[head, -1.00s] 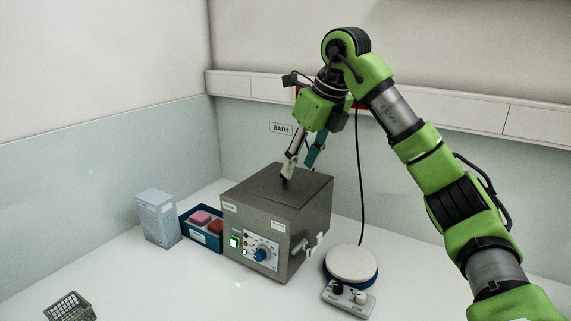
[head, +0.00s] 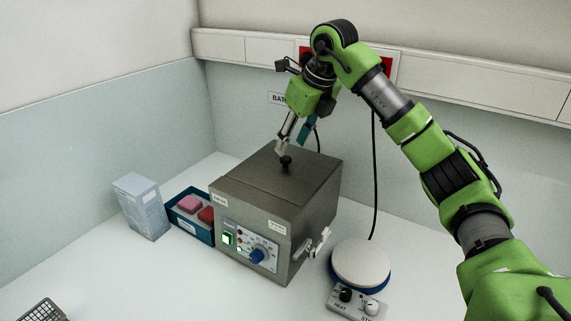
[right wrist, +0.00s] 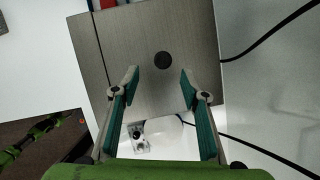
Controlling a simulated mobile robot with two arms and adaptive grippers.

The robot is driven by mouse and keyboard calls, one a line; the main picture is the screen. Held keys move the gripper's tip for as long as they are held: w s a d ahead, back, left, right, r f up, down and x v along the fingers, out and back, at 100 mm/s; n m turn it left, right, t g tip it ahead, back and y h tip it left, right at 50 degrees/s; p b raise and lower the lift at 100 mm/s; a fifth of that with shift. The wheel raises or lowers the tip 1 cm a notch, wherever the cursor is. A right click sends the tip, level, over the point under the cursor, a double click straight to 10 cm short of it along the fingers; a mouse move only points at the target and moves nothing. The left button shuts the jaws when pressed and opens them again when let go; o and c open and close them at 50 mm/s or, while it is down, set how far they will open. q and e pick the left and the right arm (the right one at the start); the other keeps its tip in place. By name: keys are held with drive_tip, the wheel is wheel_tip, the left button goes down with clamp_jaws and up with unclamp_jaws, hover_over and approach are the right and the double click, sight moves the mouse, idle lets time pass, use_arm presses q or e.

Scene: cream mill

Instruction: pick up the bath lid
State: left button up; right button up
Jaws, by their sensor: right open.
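The bath lid (head: 255,179) is the flat grey metal top of the box-shaped bath (head: 285,245), and it lies closed on it. A small dark round knob (head: 286,160) stands on the lid. My right gripper (head: 291,149) is over the lid, close to the knob. In the right wrist view the lid (right wrist: 130,35) fills the middle, and the knob (right wrist: 163,60) shows a little beyond the fingertips, roughly centred between them. My right gripper (right wrist: 160,80) is open and empty, its fingers wide apart. My left gripper is not in view.
A hotplate stirrer (head: 361,264) with a round pale top stands right of the bath. A blue tray (head: 177,215) with pink and red items and a pale blue box (head: 141,206) stand left. A dark cable (head: 374,180) hangs behind. The front bench is mostly clear.

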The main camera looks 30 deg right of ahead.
sight(287, 158)
drive_tip(key=shift+w+f, duration=0.3)
drive_tip(key=shift+f, duration=0.35)
drive_tip(key=shift+w+f+p, duration=0.15)
drive_tip(key=shift+f+p, duration=0.15)
drive_tip(key=shift+p, duration=0.1)
drive_tip(key=p+x, duration=0.1)
drive_tip(key=x, duration=0.2)
drive_tip(key=shift+w+d+f+p, duration=0.1)
drive_tip(key=shift+f+p, duration=0.15)
drive_tip(key=shift+p, duration=0.1)
drive_tip(key=shift+w+f, duration=0.2)
drive_tip(key=shift+f, duration=0.2)
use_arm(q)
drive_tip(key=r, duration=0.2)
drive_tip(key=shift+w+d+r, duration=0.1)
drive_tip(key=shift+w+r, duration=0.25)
use_arm(e)
drive_tip(key=shift+r, duration=0.1)
drive_tip(key=c, duration=1.1)
